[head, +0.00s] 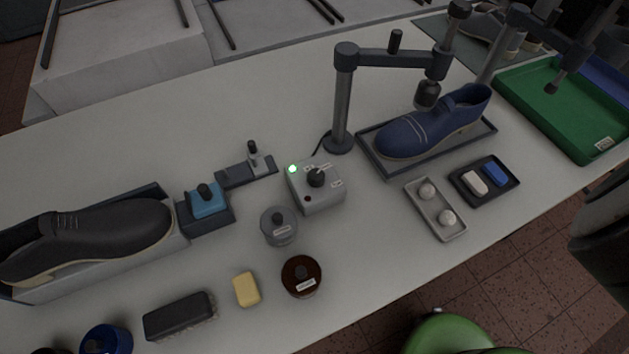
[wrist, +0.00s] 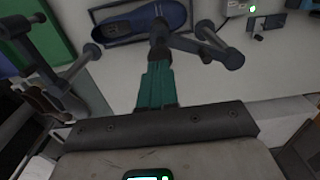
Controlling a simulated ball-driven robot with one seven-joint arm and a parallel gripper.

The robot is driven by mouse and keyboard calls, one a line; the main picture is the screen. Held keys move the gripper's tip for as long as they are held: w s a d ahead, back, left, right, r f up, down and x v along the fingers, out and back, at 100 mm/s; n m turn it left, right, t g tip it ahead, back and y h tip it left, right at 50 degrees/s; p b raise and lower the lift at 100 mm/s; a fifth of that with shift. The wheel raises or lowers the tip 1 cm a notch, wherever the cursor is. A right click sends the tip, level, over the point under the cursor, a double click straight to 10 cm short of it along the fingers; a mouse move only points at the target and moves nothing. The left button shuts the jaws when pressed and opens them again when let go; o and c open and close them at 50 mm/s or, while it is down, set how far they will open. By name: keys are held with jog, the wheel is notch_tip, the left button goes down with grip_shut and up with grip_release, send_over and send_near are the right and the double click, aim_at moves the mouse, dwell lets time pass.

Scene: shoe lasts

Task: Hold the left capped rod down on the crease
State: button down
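The left capped rod (head: 437,66) hangs from a dark swing arm on a post (head: 341,115). Its dark pad (head: 427,94) is close over the blue shoe (head: 432,128); I cannot tell whether they touch. Pale lines cross the shoe's front, perhaps at the crease. A second capped rod (head: 567,72) is at the far right. My gripper's teal fingers (wrist: 158,70) show in the wrist view, lined up with a dark rod or knob (wrist: 158,35) in front of the blue shoe (wrist: 147,17). Contact and finger gap are unclear. My gripper is not in the head view.
A green tray (head: 532,108) lies right of the shoe's dark tray (head: 371,161). A grey box with a lit green lamp (head: 318,195) stands left of the post. A small grey tray (head: 426,215) and a black tray (head: 497,199) are in front. A black shoe (head: 95,238) is at left.

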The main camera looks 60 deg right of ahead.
aim_at(462, 3)
jog(key=shift+f, duration=0.15)
jog(key=shift+f+b, duration=1.4)
jog(key=shift+f, duration=1)
jog(key=shift+s+f+p, duration=0.1)
jog(key=shift+f+p, duration=0.05)
jog(key=shift+p, duration=0.15)
jog(key=shift+r+p, duration=0.2)
jog(key=shift+p, duration=0.25)
dwell(0.7)
notch_tip(462, 3, up, 6)
jog(key=p, duration=0.5)
jog(key=shift+f, duration=0.25)
jog(key=shift+f, duration=0.1)
dwell(0.4)
